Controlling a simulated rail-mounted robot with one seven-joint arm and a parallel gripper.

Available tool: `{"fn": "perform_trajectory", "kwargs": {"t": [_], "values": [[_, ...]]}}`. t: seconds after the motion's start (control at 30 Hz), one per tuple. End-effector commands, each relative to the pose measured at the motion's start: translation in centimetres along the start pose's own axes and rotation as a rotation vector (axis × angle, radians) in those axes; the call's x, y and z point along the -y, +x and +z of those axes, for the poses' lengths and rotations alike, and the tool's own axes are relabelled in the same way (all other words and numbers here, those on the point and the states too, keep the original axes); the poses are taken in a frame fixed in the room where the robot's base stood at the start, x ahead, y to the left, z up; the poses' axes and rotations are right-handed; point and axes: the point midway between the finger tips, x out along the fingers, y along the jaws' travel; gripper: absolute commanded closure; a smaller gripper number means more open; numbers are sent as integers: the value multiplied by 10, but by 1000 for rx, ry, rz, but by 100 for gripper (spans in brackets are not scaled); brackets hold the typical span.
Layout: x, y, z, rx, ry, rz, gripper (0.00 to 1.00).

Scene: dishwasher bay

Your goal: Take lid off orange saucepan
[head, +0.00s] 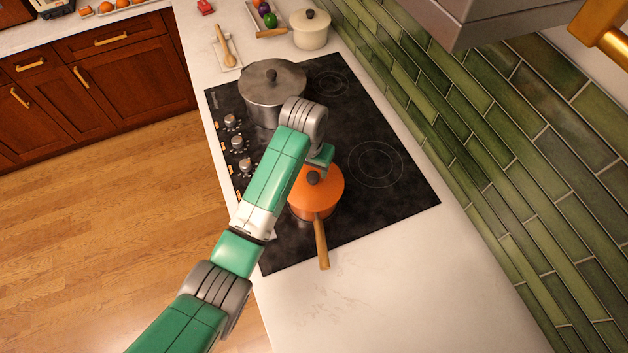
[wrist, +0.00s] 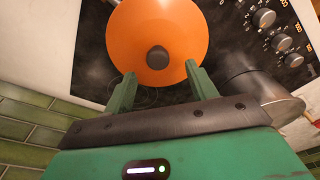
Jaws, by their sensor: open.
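The orange saucepan (head: 319,213) sits on the black cooktop with its wooden handle (head: 321,244) pointing toward the near counter. Its orange lid (head: 327,191) is on top, with a dark round knob (head: 313,178). The lid (wrist: 133,40) and knob (wrist: 158,57) also show in the wrist view. My gripper (wrist: 159,80) is open, with one green finger on each side just below the knob in the picture. The knob is in line with the gap between the fingers. I cannot tell how far the fingertips are from the lid. In the head view my arm hides most of the gripper.
A steel pot with a lid (head: 272,76) stands on the cooktop (head: 400,185) beyond the saucepan. Control knobs (head: 239,141) line its left edge. A cream pot (head: 310,32) is at the back. The near counter (head: 400,290) is clear. Green tiles (head: 500,160) wall the right side.

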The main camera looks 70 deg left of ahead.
Motion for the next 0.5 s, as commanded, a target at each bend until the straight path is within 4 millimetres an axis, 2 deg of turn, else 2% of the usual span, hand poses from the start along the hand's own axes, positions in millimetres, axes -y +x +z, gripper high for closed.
{"fn": "perform_trajectory", "kwargs": {"t": [0.1, 0.23, 0.5], "values": [[-2, 22, -1, 5, 0, -1, 43], [-2, 41, -1, 2, -1, 0, 43], [-3, 46, -2, 0, 0, 0, 43]]}}
